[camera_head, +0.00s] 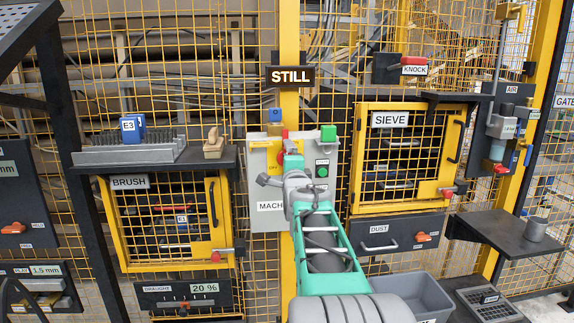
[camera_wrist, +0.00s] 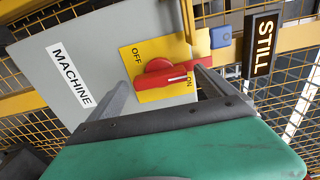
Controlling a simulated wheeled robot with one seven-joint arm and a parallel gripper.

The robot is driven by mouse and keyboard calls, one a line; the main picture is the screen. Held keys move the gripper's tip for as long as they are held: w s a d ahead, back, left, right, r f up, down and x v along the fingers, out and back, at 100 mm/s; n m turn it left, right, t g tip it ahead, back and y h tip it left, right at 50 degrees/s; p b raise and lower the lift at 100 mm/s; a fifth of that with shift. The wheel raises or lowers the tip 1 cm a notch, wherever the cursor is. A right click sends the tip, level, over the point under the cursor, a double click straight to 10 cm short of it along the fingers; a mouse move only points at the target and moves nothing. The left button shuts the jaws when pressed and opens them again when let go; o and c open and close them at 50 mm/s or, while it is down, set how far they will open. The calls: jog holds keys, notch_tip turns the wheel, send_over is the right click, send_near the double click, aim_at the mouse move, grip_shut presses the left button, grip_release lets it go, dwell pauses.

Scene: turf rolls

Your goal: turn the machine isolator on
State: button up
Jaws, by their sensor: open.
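The machine isolator is a red rotary handle (camera_wrist: 162,76) on a yellow plate (camera_wrist: 128,53) marked OFF and ON, on the grey MACHINE panel (camera_wrist: 40,70). The handle lies nearly level in the wrist view, its white-marked end pointing right, close to the ON label. My gripper (camera_wrist: 161,79) is open, with one grey finger on each side of the handle; whether either finger touches it I cannot tell. In the head view the grey panel (camera_head: 262,217) shows, but my arm and gripper hide most of the isolator.
A lit STILL sign (camera_head: 291,77) hangs above the panel. A green button (camera_head: 321,172) sits right of my arm. A blue block (camera_wrist: 221,38) is beside the plate's top. BRUSH (camera_head: 165,183) and SIEVE (camera_head: 390,119) cages flank the panel. A grey bin (camera_head: 428,300) is lower right.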

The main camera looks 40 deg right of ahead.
jog(key=v, duration=0.7)
jog(key=shift+s+a+b, duration=0.15)
jog(key=shift+s+b, duration=0.15)
jog(key=shift+s, duration=0.05)
jog(key=a+f+n+g+y+p, duration=0.25)
jog(key=a+n+p, duration=0.25)
jog(key=a, duration=0.3)
jog(key=a+f+n+g+y+p, duration=0.1)
jog(key=a+f+n+y+p, duration=0.3)
jog(key=a, duration=0.5)
jog(key=s+a+f+n+g+y+p, duration=0.1)
jog(key=s+a+f+n+g+p, duration=0.2)
jog(key=s+a+n, duration=0.4)
jog(key=s+a+f+n+g+y+p, duration=0.1)
jog(key=s+a+f+n+g+p, duration=0.3)
jog(key=s+a+n, duration=0.4)
jog(key=s+a+g+p, duration=0.1)
jog(key=s, duration=0.3)
jog(key=shift+s+n+g+y, duration=0.3)
jog(key=shift+s+g+y, duration=0.05)
jog(key=shift+s, duration=0.05)
